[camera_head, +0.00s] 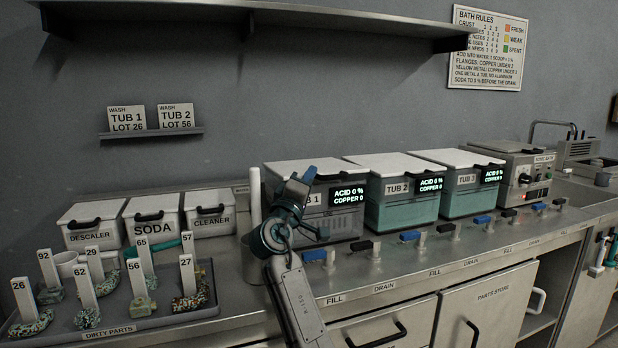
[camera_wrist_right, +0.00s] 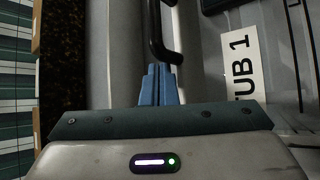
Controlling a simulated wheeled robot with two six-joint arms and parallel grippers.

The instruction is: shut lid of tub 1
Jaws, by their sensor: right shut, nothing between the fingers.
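Tub 1 (camera_head: 342,222) is a grey box at the left end of the tub row, with a "TUB 1" label and a display reading acid 0 % and copper 0. Its white lid (camera_head: 318,167) lies flat across the top, level like the lids beside it. My right gripper (camera_head: 300,187) is in front of the tub's left side and hides part of its front and label. In the right wrist view the blue fingers (camera_wrist_right: 160,84) are together and empty, just short of a black bar handle (camera_wrist_right: 163,35). Whether they touch it I cannot tell. My left gripper is not in view.
Tub 2 (camera_head: 400,214) and tub 3 (camera_head: 470,203) stand to the right with flat lids. Fill and drain levers (camera_head: 409,237) line the counter front. A dirty parts tray (camera_head: 150,322) with several tagged parts is at the left. A shelf (camera_head: 270,22) hangs above.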

